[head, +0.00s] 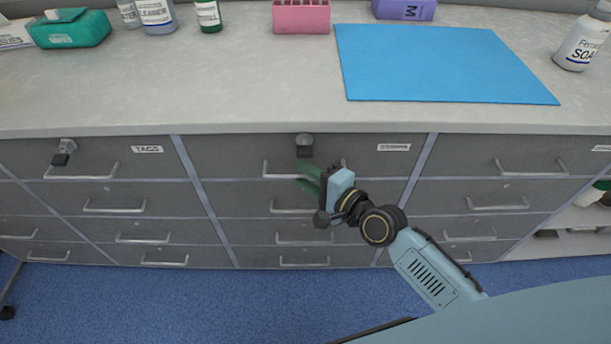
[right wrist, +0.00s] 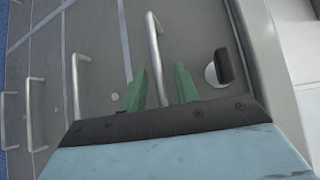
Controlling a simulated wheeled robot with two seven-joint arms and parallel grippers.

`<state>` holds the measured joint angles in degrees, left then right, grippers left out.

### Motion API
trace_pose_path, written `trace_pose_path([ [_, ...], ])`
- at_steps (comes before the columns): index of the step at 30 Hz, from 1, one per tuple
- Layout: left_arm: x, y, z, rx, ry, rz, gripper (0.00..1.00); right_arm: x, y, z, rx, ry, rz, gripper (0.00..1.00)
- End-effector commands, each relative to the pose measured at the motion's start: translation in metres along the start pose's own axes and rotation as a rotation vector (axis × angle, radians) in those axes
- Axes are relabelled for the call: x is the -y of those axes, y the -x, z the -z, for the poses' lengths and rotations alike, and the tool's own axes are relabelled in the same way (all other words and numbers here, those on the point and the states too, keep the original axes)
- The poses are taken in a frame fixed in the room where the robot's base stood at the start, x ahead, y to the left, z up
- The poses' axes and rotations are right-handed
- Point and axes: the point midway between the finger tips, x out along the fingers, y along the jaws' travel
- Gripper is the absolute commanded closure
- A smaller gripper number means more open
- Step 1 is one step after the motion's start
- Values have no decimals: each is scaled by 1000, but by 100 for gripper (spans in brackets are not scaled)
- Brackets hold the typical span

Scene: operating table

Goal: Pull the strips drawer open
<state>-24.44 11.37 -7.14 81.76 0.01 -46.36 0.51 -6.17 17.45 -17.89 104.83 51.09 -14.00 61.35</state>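The strips drawer (head: 236,152) is the top drawer of the middle column, with a small white label (head: 394,147) at its right that is hard to read. Its front is flush with its neighbours, so it looks closed. Its metal bar handle (head: 275,169) is partly hidden by my right gripper (head: 309,178). In the right wrist view the handle (right wrist: 154,45) runs between the two green fingers of the gripper (right wrist: 162,84), which are apart. I cannot tell whether they touch the bar. My left gripper is out of view.
A lock with a dark knob (head: 304,146) sits above the handle and shows close to the fingers in the right wrist view (right wrist: 220,68). Other closed drawers surround this one. The countertop (head: 225,85) above holds bottles, a pink rack (head: 301,17) and a blue mat (head: 440,65).

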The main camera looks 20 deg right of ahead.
Motion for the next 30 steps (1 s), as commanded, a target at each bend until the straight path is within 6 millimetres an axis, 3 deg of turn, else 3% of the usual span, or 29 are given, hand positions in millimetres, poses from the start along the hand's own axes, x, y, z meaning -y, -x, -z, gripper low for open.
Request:
trace_pose_path([
  [10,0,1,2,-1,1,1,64,0,-4,0,1,0,-1,71],
  [17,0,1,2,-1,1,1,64,0,-3,0,0,0,-1,100],
  [30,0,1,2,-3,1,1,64,0,-6,-5,9,2,-2,100],
])
